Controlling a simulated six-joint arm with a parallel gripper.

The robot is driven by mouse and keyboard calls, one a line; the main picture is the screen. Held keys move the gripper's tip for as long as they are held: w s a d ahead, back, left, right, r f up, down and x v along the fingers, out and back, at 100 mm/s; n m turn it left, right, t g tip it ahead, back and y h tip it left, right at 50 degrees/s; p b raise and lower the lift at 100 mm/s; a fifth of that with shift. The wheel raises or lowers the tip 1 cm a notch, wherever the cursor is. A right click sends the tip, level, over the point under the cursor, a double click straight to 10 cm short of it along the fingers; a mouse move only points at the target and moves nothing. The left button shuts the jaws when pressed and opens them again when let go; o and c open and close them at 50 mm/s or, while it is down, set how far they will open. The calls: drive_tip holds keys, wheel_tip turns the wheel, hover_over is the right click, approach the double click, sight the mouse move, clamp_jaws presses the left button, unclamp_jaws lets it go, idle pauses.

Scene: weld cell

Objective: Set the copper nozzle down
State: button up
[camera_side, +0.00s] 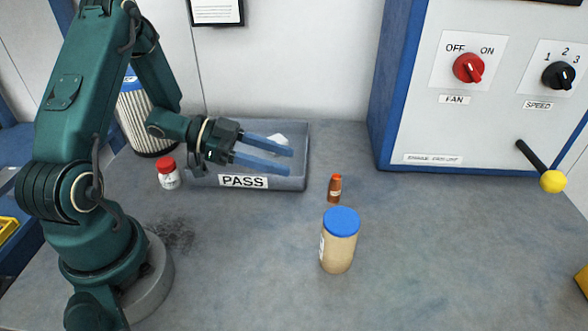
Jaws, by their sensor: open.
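The copper nozzle (334,189) stands upright on the grey table, right of the tray and behind the blue-lidded jar. My gripper (291,147) is over the PASS tray, to the left of the nozzle and apart from it. Its two blue fingers are spread and point right, with nothing seen between them that it holds. The fingers cover part of the tray's inside.
The grey PASS tray (296,183) holds a white item (277,140), partly hidden by my fingers. A blue-lidded beige jar (339,247) stands in front of the nozzle. A red-capped bottle (168,176) and a pleated filter (143,125) are at left. A control cabinet (480,130) stands at right.

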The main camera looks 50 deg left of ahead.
drive_tip(key=shift+a, duration=0.15)
drive_tip(key=shift+w+a+r+y, duration=0.1)
drive_tip(key=shift+w+a+y, duration=0.15)
drive_tip(key=shift+y, duration=0.15)
drive_tip(key=w+a+r+n+t+y, duration=0.1)
drive_tip(key=w+a+r+n+y, duration=0.1)
drive_tip(key=a+r+n+y, duration=0.3)
drive_tip(key=w+a+r+y, duration=0.1)
drive_tip(key=w+r+y, duration=0.1)
drive_tip(key=r+y, duration=0.35)
drive_tip(key=s+d+n+g, duration=0.2)
drive_tip(key=s+d, duration=0.3)
drive_tip(key=s, duration=0.4)
drive_tip(key=s+d+f+n+g, duration=0.1)
drive_tip(key=s+d, duration=0.4)
drive_tip(key=s, duration=0.5)
drive_tip(key=shift+d+f+n+g+h, duration=0.35)
drive_tip(key=shift+n+g, duration=0.35)
drive_tip(key=shift+g, duration=0.5)
